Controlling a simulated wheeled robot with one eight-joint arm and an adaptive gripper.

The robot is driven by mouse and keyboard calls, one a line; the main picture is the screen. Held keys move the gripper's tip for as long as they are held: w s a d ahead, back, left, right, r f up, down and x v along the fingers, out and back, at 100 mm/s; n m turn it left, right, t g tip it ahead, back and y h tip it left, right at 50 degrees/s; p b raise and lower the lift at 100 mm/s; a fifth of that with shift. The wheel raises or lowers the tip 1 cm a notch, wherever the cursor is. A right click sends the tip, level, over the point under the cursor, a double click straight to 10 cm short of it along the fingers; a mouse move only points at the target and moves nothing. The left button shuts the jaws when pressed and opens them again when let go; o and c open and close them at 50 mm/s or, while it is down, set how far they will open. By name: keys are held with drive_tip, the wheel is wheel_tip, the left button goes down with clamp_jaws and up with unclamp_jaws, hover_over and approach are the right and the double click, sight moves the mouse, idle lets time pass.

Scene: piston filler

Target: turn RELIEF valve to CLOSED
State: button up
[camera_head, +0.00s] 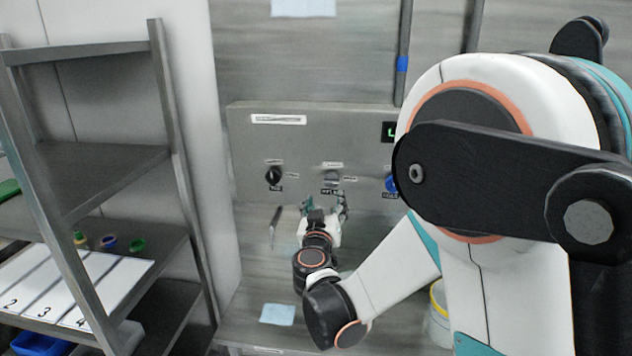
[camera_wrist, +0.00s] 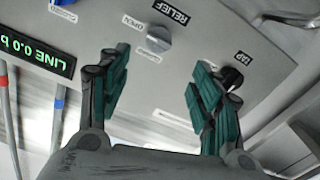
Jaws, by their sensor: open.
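The RELIEF valve is a small grey knob (camera_wrist: 158,40) on the grey panel, with a RELIEF label (camera_wrist: 170,12) and an OPEN label (camera_wrist: 132,22) beside it. In the head view the same knob (camera_head: 331,177) is the middle one of three. Its pointer direction is hard to make out. My gripper (camera_wrist: 157,78) is open and empty, its two teal-padded fingers spread towards the panel. The knob shows beyond the fingertips, roughly between them, and looks apart from both. In the head view my gripper (camera_head: 325,205) is just below the knob.
A black TAP knob (camera_wrist: 232,77) sits close to one finger in the wrist view; it also shows in the head view (camera_head: 274,175). A blue knob (camera_head: 392,183) and a green display (camera_wrist: 40,55) are on the other side. A metal shelf (camera_head: 110,180) stands left.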

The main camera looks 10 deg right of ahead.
sight(331, 180)
drive_tip(key=b+x, duration=0.2)
drive_tip(key=x, duration=1.1)
drive_tip(key=shift+w+d+b, duration=0.15)
drive_tip(key=shift+d+b, duration=0.05)
drive_tip(key=shift+b, duration=0.1)
drive_tip(key=c, duration=1.1)
